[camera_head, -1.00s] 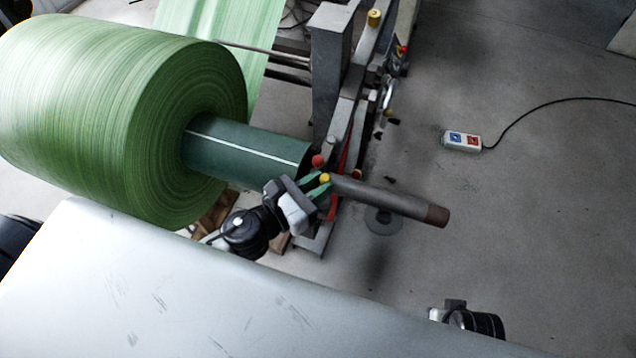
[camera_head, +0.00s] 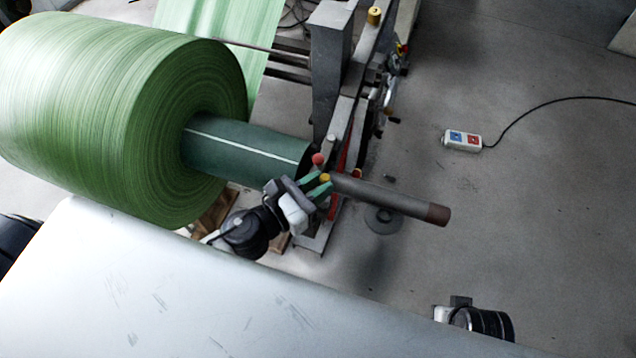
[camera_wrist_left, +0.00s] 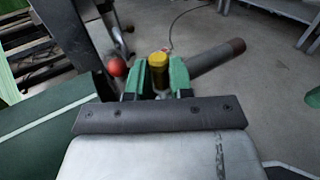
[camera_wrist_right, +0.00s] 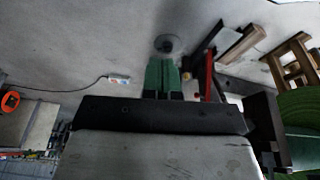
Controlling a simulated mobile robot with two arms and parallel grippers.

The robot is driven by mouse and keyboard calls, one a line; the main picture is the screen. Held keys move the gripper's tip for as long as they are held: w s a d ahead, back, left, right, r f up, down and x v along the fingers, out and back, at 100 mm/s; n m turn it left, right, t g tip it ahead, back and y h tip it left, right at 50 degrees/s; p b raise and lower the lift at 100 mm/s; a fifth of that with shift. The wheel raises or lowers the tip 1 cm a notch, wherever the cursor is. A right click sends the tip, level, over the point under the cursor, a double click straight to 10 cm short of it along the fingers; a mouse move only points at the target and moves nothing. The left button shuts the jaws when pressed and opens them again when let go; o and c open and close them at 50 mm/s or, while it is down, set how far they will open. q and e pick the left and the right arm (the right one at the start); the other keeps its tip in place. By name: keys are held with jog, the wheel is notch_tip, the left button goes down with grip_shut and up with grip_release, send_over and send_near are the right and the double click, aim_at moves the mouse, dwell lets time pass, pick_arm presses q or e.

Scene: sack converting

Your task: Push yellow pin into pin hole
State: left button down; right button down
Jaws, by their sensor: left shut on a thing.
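The yellow pin (camera_head: 324,178) is at the fingertips of my left gripper (camera_head: 318,184), beside the near end of the grey shaft (camera_head: 390,198). In the left wrist view the yellow pin (camera_wrist_left: 158,68) stands upright between the green fingers of my left gripper (camera_wrist_left: 157,80), which is shut on it. The pin hole is hidden, and I cannot tell how deep the pin sits. My right gripper (camera_wrist_right: 162,75) shows in its own wrist view with its green fingers together and nothing seen between them. Only part of my right arm shows in the head view.
A large green roll (camera_head: 90,110) on a dark green core (camera_head: 245,150) lies to the left. A red knob (camera_head: 318,159) is close to my left gripper. The machine frame (camera_head: 333,70) rises behind. A control box (camera_head: 462,140) with a cable lies on open floor to the right.

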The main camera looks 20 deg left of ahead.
pick_arm(q)
jog(key=shift+f, duration=0.15)
pick_arm(e)
jog(key=shift+r, duration=0.55)
pick_arm(q)
jog(key=shift+f+b, duration=0.2)
jog(key=shift+b, duration=0.15)
pick_arm(e)
jog(key=shift+s+r, duration=0.3)
jog(key=shift+r, duration=0.2)
jog(key=shift+r, duration=0.25)
pick_arm(q)
jog(key=shift+f, duration=0.1)
pick_arm(e)
jog(key=shift+r, duration=0.1)
pick_arm(q)
jog(key=shift+f, duration=0.1)
pick_arm(e)
jog(key=shift+r, duration=0.25)
jog(key=shift+r, duration=0.1)
pick_arm(q)
jog(key=c, duration=1.3)
grip_release()
pick_arm(e)
jog(key=shift+r, duration=0.2)
pick_arm(q)
jog(key=shift+o, duration=0.2)
